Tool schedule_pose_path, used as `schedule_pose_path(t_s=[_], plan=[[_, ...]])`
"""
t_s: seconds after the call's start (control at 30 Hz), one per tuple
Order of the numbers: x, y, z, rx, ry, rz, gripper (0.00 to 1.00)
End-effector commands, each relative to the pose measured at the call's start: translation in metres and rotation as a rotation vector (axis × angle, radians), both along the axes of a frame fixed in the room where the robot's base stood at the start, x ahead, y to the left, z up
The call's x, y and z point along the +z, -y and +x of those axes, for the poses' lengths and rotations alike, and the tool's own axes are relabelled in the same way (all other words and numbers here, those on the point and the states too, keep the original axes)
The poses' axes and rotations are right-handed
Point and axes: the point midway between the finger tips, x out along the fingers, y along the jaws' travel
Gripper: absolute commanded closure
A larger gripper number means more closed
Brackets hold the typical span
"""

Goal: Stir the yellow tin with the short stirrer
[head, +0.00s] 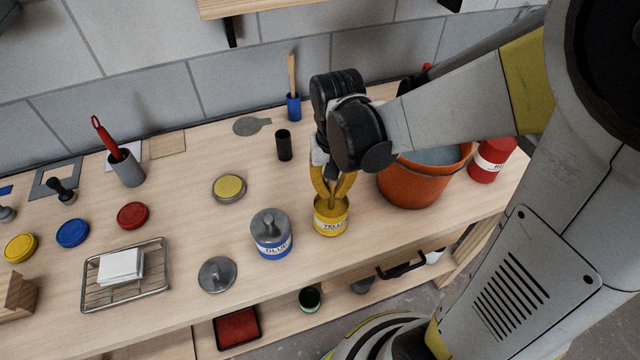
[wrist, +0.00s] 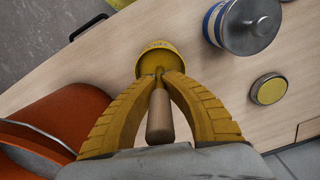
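The yellow tin (head: 331,226) stands upright and open near the bench's front edge, with yellow paint inside; it also shows in the wrist view (wrist: 150,48). My gripper (head: 332,200) is right above it, pointing down, its yellow fingertips at the tin's mouth. In the wrist view the fingers close on the short stirrer, whose wooden handle (wrist: 160,118) sticks up between them towards the palm. The stirrer's lower end points into the tin and is hidden by the fingertips, so its depth cannot be told.
A lidded blue tin (head: 271,240) stands just left of the yellow tin, and an orange bucket (head: 412,188) close to the right. A loose grey lid (head: 217,275) lies at front left. A black cup (head: 284,146) and a blue holder (head: 294,107) with a wooden-handled tool stand behind.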

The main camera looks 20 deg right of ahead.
Motion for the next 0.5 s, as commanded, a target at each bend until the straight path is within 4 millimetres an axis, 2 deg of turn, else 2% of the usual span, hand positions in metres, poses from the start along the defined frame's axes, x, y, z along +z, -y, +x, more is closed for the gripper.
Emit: schedule_pose_path(t_s=[0.17, 0.5], plan=[[0.009, 0.0, 0.0, 0.0, 0.0, 0.0, 1.0], [0.04, 0.0, 0.0, 0.0, 0.0, 0.0, 1.0]])
